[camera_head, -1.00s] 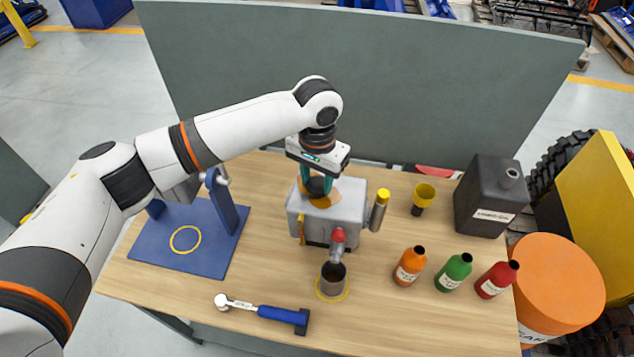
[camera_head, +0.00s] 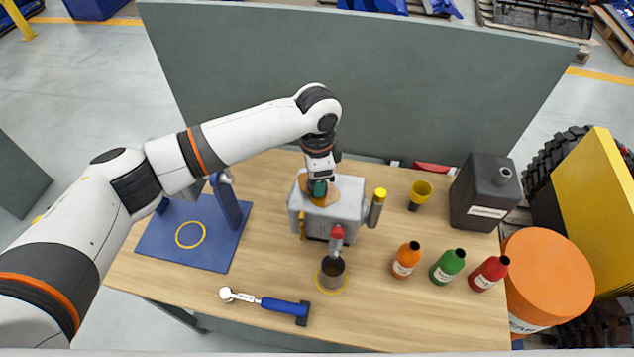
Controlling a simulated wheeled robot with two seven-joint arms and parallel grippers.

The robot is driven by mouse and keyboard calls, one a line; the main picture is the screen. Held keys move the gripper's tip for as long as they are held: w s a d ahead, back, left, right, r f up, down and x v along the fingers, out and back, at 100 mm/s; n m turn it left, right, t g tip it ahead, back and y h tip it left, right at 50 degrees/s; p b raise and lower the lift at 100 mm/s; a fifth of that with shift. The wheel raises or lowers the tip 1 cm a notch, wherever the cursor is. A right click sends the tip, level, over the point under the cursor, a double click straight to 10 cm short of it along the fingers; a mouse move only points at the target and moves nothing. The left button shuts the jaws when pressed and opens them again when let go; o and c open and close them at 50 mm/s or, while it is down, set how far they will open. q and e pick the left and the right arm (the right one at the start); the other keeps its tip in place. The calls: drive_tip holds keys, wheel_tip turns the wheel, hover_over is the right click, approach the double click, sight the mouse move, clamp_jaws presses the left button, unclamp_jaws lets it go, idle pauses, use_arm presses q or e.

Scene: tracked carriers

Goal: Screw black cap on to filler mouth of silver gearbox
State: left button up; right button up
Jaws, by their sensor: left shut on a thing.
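The silver gearbox (camera_head: 348,208) stands in the middle of the wooden table. Its top has an orange-brown patch (camera_head: 331,199) around the place where the filler mouth is hidden by my gripper. My left gripper (camera_head: 319,190) points down at the top of the gearbox, its teal fingers shut on the black cap. The cap is mostly hidden by the fingers, so I cannot tell how far it sits on the mouth. My right gripper is not in view.
A dark cup (camera_head: 332,272) stands under the red-handled tap (camera_head: 337,233). Orange (camera_head: 405,261), green (camera_head: 447,267) and red (camera_head: 488,274) bottles, a yellow funnel (camera_head: 420,192) and a black canister (camera_head: 484,195) stand right. A blue-handled wrench (camera_head: 270,303) lies in front. A blue stand (camera_head: 185,250) is left.

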use_arm(q)
drive_tip(key=m, duration=0.3)
drive_tip(key=shift+r+m+p, duration=0.15)
drive_tip(key=shift+m+p, duration=0.25)
drive_tip(key=m, duration=0.6)
drive_tip(key=o, duration=0.9)
